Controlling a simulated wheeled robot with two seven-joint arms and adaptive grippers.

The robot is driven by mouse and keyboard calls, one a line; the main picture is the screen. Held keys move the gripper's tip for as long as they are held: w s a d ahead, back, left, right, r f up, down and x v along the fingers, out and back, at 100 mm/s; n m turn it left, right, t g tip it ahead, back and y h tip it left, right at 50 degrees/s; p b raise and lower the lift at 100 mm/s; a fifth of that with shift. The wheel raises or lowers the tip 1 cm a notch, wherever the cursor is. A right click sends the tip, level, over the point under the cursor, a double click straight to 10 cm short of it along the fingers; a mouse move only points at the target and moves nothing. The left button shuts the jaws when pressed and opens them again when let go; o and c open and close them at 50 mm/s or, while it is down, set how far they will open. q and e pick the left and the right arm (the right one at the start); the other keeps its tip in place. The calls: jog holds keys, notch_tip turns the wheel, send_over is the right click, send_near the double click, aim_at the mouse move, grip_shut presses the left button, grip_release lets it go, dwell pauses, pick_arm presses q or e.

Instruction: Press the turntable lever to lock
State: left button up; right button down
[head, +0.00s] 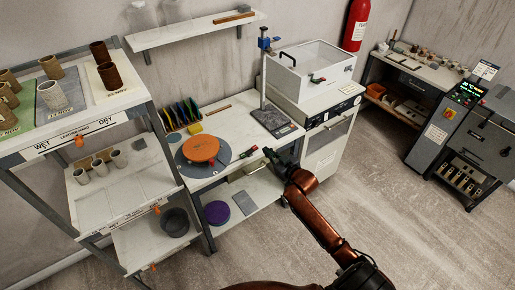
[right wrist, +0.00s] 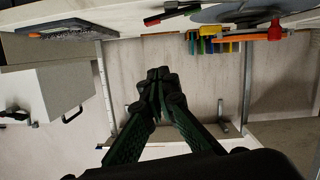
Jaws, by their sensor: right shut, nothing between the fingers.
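The turntable is an orange round top (head: 201,149) on a grey disc (head: 222,160), on a white bench. A small red-and-black lever (head: 246,153) lies at the disc's right side. In the right wrist view, the lever (right wrist: 168,13) shows at the top, beside the grey disc (right wrist: 235,12). My right gripper (head: 267,151) is just right of the lever in the head view, at the bench's front edge. Its dark fingers (right wrist: 158,76) are together with nothing between them, apart from the lever in the right wrist view. My left gripper is out of view.
Coloured tools (head: 181,113) stand behind the turntable. A blue-topped stand (head: 264,72) on a dark plate is to the right, beside a white cabinet (head: 313,70). A rack of clay cups (head: 70,135) is at left.

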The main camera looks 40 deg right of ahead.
jog(key=b, duration=0.1)
send_over(249, 152)
jog(key=s+d, duration=0.2)
jog(key=d, duration=0.1)
notch_tip(249, 152, down, 3)
jog(key=shift+a+r, duration=0.1)
jog(key=shift+a, duration=0.05)
jog(key=f, duration=0.2)
jog(key=shift+s+d+f, duration=0.1)
jog(key=shift+d+f, duration=0.15)
jog(key=shift+f, duration=0.05)
jog(key=shift+d+f, duration=0.1)
jog(key=shift+f, duration=0.45)
jog(key=shift+d, duration=0.1)
